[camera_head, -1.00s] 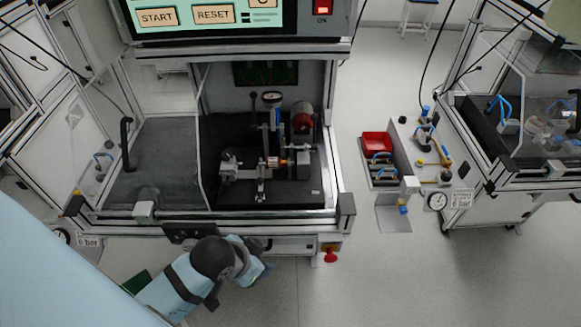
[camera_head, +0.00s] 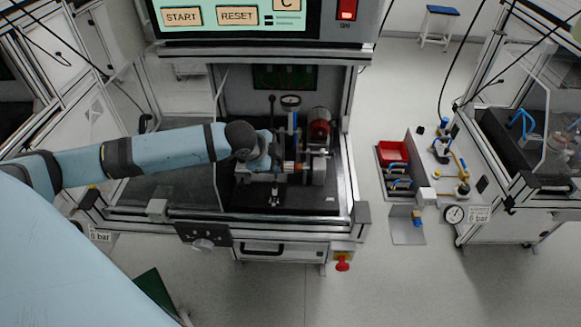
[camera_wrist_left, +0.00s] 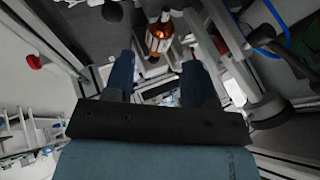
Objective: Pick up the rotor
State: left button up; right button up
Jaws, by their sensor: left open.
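The rotor (camera_head: 289,167), a small copper-coloured part, sits in the test fixture inside the station. In the left wrist view the copper part (camera_wrist_left: 158,38) shows beyond the fingertips, roughly in line with the gap between them. My left gripper (camera_head: 272,150) reaches in from the left, close beside the rotor, and hides part of the fixture in the head view. In the left wrist view the two blue fingers of my left gripper (camera_wrist_left: 158,66) are spread apart with nothing between them. My right gripper is in neither view.
The station's front rail (camera_head: 300,217) and side posts frame the opening. A panel with START and RESET (camera_head: 210,17) overhangs it. A red bin (camera_head: 393,152) stands to the right.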

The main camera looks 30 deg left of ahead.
pick_arm(q)
jog(key=x, duration=0.7)
jog(key=shift+w+d+p, duration=0.2)
jog(key=shift+w+p, duration=0.1)
jog(key=shift+p, duration=0.1)
jog(key=c, duration=0.8)
jog(key=shift+c, duration=0.2)
jog(key=shift+r, duration=0.1)
notch_tip(320, 180, up, 20)
jog(key=shift+b, duration=0.35)
notch_tip(320, 180, up, 5)
jog(key=p, duration=0.6)
send_over(286, 165)
jog(key=shift+w, duration=0.15)
